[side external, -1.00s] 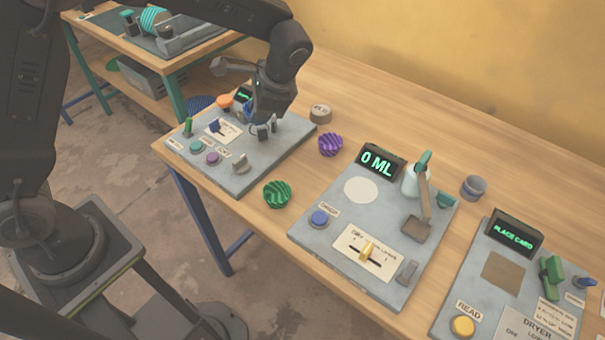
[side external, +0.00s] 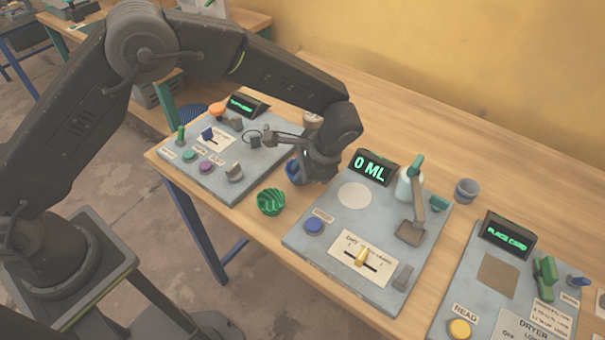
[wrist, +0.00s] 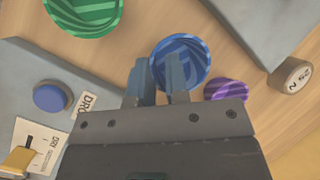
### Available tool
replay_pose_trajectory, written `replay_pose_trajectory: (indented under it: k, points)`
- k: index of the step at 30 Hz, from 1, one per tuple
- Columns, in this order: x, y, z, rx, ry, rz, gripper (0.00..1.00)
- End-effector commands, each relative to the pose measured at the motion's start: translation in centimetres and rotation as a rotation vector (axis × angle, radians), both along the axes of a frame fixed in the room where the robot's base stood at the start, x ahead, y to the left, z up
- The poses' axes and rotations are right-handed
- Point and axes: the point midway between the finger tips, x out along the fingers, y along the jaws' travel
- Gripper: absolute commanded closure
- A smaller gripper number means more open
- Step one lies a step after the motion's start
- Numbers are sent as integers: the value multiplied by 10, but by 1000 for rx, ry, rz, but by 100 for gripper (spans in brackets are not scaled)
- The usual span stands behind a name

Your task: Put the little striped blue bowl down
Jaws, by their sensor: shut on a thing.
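The little striped blue bowl (wrist: 187,58) is between the fingers of my gripper (wrist: 158,78) in the wrist view, its rim pinched at the near side. In the side external view the bowl (side external: 292,171) shows partly, behind and left of my gripper (side external: 305,180). They are over the gap between the left panel and the 0 ML panel. The frames do not clearly show whether the bowl touches the table.
A green striped bowl (side external: 270,202) stands close by at the front. A purple striped bowl (wrist: 226,90) is beside the blue one. The 0 ML panel (side external: 322,247) and the left panel (side external: 207,177) flank the gap. A round weight (wrist: 291,76) stands behind.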

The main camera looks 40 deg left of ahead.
Motion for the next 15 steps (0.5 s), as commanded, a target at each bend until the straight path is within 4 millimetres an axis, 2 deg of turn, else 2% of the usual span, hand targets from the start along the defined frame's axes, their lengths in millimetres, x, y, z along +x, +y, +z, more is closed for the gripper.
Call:
replay_pose_trajectory:
  k: [3,13,14,15]
  points:
    - [0,0,-10,0,0,1,98]
    - [0,0,-13,0,0,1,98]
    - [0,0,-13,-1,-1,1,83]
    - [0,0,-13,-1,-1,1,80]
